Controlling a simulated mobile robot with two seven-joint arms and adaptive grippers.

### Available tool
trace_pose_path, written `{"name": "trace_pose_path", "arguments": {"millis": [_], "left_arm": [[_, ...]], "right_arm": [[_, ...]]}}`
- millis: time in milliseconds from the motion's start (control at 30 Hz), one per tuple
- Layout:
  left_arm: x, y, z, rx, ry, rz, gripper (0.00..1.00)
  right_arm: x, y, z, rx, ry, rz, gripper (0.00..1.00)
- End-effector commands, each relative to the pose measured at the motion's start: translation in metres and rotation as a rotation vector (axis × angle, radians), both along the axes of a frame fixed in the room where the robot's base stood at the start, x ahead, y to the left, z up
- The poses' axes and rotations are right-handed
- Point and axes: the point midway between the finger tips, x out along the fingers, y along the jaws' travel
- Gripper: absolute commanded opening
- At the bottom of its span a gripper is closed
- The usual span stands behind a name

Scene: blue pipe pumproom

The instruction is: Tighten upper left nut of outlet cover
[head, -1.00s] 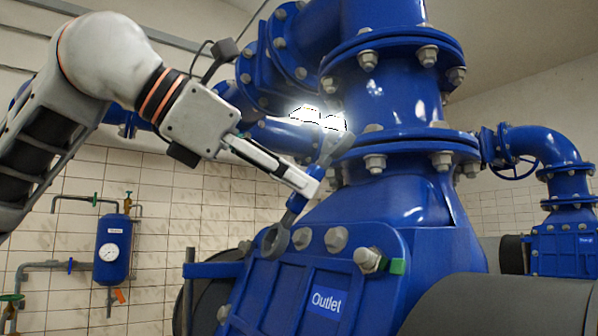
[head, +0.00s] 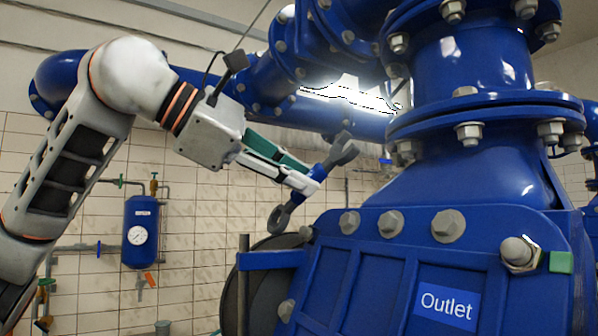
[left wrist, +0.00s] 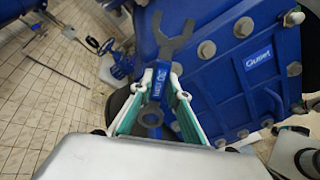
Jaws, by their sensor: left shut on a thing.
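My left gripper (head: 308,182) is shut on a blue-handled wrench (head: 326,172), which also shows between its green-padded fingers in the left wrist view (left wrist: 161,86). The wrench's grey open jaw points up and its ring end hangs lower left, left of the cover's top edge. The blue outlet cover (head: 335,275) has a row of grey nuts along its top. The wrench appears apart from these nuts.
A large blue flanged pipe (head: 475,150) rises above the cover. A blue bar (head: 268,260) juts out from the cover's left side. A green tab (head: 562,262) sits beside the right nut. A blue gauge tank (head: 141,233) hangs on the tiled wall.

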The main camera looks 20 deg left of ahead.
Motion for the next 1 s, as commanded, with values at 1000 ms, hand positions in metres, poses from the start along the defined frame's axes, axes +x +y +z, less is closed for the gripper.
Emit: {"name": "trace_pose_path", "arguments": {"millis": [1000], "left_arm": [[0.031, -0.024, -0.015, 0.0, -0.004, 0.0, 0.0]], "right_arm": [[-0.001, 0.001, -0.001, -0.003, 0.0, 0.011, 0.4]]}}
